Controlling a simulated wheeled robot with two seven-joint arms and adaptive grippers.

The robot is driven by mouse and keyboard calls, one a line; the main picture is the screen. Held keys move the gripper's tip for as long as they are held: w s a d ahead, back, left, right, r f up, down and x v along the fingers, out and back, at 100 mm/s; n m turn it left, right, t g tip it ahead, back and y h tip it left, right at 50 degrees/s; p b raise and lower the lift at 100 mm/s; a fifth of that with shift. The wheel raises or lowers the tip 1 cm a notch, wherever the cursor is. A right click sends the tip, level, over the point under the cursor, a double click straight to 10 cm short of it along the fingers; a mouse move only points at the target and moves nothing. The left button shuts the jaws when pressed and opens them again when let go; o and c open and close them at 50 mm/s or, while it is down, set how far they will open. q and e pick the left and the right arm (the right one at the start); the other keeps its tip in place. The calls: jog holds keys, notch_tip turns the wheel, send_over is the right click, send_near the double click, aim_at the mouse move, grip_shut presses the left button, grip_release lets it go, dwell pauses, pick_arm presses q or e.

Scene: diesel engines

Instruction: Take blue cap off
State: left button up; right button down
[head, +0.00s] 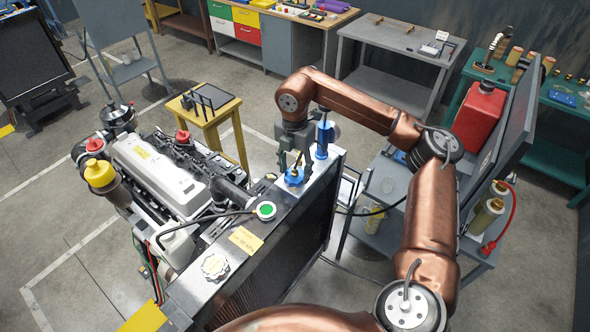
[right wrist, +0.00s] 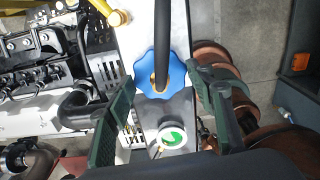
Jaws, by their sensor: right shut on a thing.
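The blue cap (head: 293,178) is a lobed knob on the top of the radiator housing (head: 250,240), beside the engine. It also shows in the right wrist view (right wrist: 147,75), with an orange centre and a dark rod across it. My right gripper (head: 294,168) reaches down over the cap from above. In the right wrist view its two green fingers (right wrist: 161,78) stand at either side of the cap, with their tips at its edges. The gripper is shut on the cap. Whether the cap is lifted off its seat cannot be told. My left gripper is out of view.
A blue cylinder (head: 325,135) stands just behind the cap. A round green-topped fitting (head: 264,210) and a pale cap (head: 215,265) sit nearer on the housing. The engine (head: 165,175) is at left. A grey cart (head: 385,190) with a red canister (head: 479,118) is at right.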

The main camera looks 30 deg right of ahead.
aim_at(295, 169)
jog(key=shift+r+p, duration=1.75)
jog(key=shift+r, duration=1.2)
